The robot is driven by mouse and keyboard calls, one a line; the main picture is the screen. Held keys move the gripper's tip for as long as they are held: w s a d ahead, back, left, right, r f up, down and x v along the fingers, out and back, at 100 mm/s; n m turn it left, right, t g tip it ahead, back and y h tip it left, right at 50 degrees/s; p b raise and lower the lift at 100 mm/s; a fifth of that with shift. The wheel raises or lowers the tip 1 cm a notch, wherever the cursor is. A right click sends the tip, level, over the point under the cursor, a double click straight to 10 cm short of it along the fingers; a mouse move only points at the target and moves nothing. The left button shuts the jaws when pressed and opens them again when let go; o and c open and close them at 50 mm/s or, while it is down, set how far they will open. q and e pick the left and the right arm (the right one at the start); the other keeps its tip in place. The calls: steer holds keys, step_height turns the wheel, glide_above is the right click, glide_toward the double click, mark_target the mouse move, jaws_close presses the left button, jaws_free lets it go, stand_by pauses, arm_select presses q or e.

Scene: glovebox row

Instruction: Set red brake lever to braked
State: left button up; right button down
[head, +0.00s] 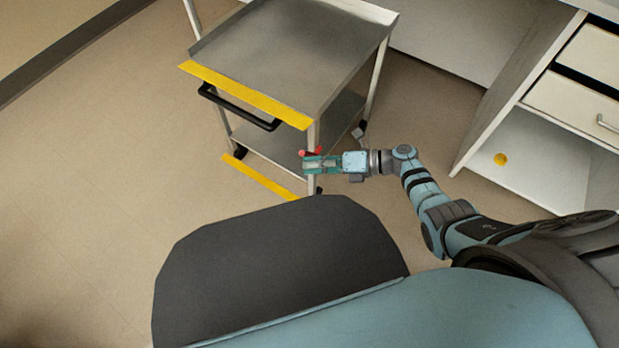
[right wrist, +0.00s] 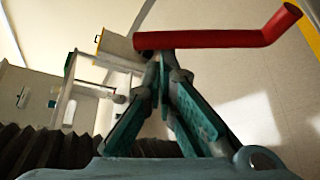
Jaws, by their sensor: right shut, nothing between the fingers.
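The red brake lever (head: 312,151) is at the near right post of the metal cart (head: 285,50), below the top shelf. In the head view only a small part of it shows beside my right gripper (head: 308,164). In the right wrist view the red lever (right wrist: 215,39) is a long bar with a bent end at the right. The fingertips of my right gripper (right wrist: 163,62) are shut with nothing between them, close to the bar's left part. I cannot tell whether they touch it. My left gripper is not in view.
The cart has yellow edge strips (head: 245,95) and a black handle (head: 238,108) on its near side. A white cabinet with drawers (head: 580,90) stands to the right. The floor at the left (head: 90,190) is clear.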

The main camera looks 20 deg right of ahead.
mark_target(306, 153)
steer(key=shift+w+d+r+m+y+p, duration=0.2)
steer(key=shift+w+d+r, duration=0.25)
steer(key=shift+r, duration=0.3)
steer(key=shift+w+d+r+m+y+p, duration=0.15)
steer(key=shift+w+d+r+m, duration=0.2)
steer(key=shift+d+r, duration=0.25)
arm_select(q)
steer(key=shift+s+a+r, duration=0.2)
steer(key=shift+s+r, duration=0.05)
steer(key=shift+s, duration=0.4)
arm_select(e)
steer(key=shift+r, duration=0.15)
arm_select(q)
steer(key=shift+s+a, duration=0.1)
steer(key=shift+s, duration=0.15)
arm_select(e)
steer(key=shift+w, duration=0.1)
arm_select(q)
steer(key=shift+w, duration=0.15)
